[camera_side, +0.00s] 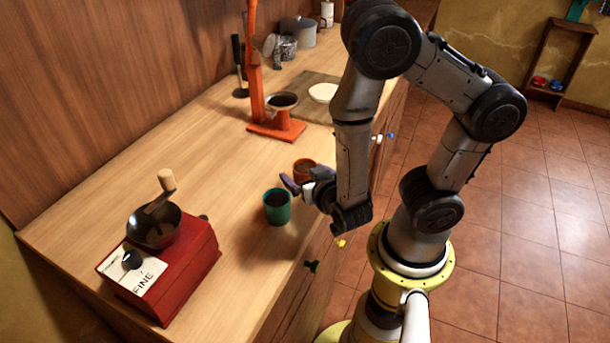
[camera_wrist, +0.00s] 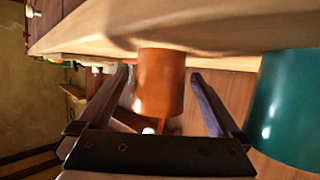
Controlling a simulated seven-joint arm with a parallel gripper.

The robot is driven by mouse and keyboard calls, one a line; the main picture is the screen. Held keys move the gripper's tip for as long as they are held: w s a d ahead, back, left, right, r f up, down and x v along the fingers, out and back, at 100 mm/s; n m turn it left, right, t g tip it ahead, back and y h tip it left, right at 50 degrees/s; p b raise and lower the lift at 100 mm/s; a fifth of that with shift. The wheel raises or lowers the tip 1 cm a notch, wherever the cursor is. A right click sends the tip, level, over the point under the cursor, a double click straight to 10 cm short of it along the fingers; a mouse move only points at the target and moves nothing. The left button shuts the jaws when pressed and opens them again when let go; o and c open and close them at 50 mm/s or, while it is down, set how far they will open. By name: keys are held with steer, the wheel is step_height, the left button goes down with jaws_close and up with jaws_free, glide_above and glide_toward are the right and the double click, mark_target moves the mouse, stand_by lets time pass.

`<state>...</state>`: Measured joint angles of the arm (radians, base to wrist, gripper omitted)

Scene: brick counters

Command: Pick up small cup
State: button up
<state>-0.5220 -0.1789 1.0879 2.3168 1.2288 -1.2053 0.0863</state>
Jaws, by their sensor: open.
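A small orange cup (camera_side: 304,168) with dark contents stands on the wooden counter (camera_side: 190,195) near its front edge. A larger teal cup (camera_side: 277,209) stands to its left and nearer the camera. My gripper (camera_side: 300,183) is low at the counter's front edge, beside both cups, and partly hides the orange cup. In the wrist view my gripper (camera_wrist: 160,76) is open, with the orange cup (camera_wrist: 160,90) between its two fingers and gaps on both sides. The teal cup (camera_wrist: 288,110) is just outside the right finger.
A red coffee grinder (camera_side: 165,262) stands at the counter's near left. An orange dripper stand (camera_side: 275,130) and a board (camera_side: 318,84) with a pale round item (camera_side: 323,92) are farther back. Metal pots (camera_side: 298,32) stand at the far end. The counter's middle left is clear.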

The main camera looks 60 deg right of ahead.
steer(key=shift+x, duration=1.45)
steer(key=shift+c, duration=0.2)
steer(key=c, duration=1.4)
steer(key=shift+r, duration=0.1)
